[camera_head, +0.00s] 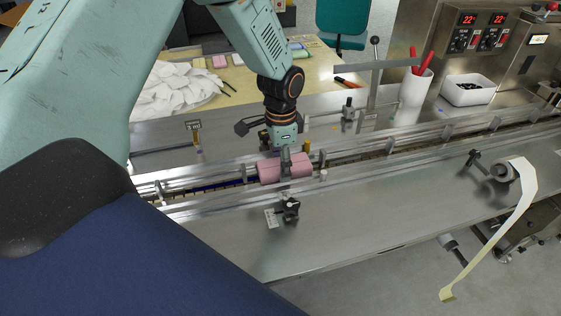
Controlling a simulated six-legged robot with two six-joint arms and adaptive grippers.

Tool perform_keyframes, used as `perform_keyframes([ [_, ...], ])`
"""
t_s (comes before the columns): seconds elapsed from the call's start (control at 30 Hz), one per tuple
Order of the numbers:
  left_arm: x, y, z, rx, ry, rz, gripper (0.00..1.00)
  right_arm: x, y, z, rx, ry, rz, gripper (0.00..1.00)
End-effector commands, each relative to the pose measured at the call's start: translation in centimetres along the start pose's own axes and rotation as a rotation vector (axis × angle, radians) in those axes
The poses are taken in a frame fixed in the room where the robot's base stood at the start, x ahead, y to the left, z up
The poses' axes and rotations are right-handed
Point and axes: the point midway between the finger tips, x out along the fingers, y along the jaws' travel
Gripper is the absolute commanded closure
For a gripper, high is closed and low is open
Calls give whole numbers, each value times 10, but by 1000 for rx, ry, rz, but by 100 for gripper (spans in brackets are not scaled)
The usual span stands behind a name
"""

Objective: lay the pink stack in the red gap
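The pink stack (270,171) lies lengthwise along the conveyor channel (215,183), between its metal rails. My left gripper (286,163) points down at the stack from above. One dark finger crosses the stack's near face around its middle. The other finger is hidden, so I cannot tell whether the gripper grips the stack or only straddles it. I cannot tell if the stack rests on the channel floor. No red gap shows clearly; the channel under the stack is hidden. My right gripper is out of view.
Small posts line the channel. Behind are a white cup (412,96) with red handles, a white bin (468,91) and crumpled white cloth (178,88).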

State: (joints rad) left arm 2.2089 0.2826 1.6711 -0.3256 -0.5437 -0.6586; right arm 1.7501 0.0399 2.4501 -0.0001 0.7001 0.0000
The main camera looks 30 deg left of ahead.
Motion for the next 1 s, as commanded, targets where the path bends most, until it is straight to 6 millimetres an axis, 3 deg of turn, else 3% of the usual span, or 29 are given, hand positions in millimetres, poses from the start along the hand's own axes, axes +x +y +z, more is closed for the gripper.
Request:
perform_keyframes([
  [0.2,0,0,0,0,0,0,18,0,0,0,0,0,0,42],
  [0.57,-5,0,0,0,1,-1,18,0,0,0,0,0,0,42],
  [0.67,-17,-1,0,0,2,-1,18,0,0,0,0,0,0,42],
  [1.0,-86,-1,0,0,4,-2,18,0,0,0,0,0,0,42],
])
